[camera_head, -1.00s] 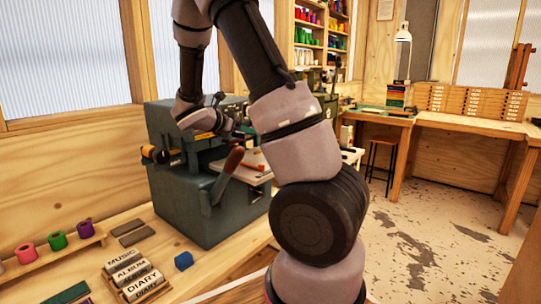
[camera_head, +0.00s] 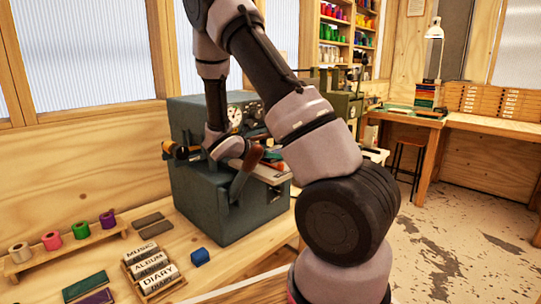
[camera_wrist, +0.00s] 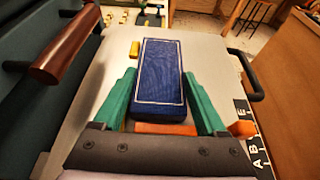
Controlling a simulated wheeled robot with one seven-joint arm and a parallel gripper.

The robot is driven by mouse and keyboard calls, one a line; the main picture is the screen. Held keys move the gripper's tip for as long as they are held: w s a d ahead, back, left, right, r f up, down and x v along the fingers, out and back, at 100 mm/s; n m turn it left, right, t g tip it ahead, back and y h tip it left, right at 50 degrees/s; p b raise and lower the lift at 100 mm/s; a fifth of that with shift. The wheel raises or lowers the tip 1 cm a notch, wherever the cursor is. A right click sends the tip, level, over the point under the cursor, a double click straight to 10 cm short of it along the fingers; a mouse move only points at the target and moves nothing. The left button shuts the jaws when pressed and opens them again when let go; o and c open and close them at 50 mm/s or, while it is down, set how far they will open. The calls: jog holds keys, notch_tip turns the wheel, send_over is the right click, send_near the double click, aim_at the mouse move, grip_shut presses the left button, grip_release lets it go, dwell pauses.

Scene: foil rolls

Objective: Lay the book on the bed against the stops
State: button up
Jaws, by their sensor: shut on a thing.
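A dark blue book (camera_wrist: 157,80) with a pale border line lies lengthwise between the green fingers of my gripper (camera_wrist: 160,74) in the wrist view. The fingers are shut on its sides. The book is over the pale grey bed (camera_wrist: 215,62); I cannot tell whether it touches it. In the head view the bed (camera_head: 272,173) juts from the grey-green press (camera_head: 215,190), and my arm hides the book.
A red-brown lever handle (camera_wrist: 66,45) stands at the bed's left. A dark side handle (camera_wrist: 252,78) and a lettered strip (camera_wrist: 254,140) are at its right.

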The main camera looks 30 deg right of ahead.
jog(key=o, duration=1.4)
jog(key=shift+f, duration=0.1)
jog(key=shift+c, duration=0.2)
jog(key=shift+r, duration=0.2)
jog(key=v, duration=1.2)
jog(key=shift+f, duration=0.1)
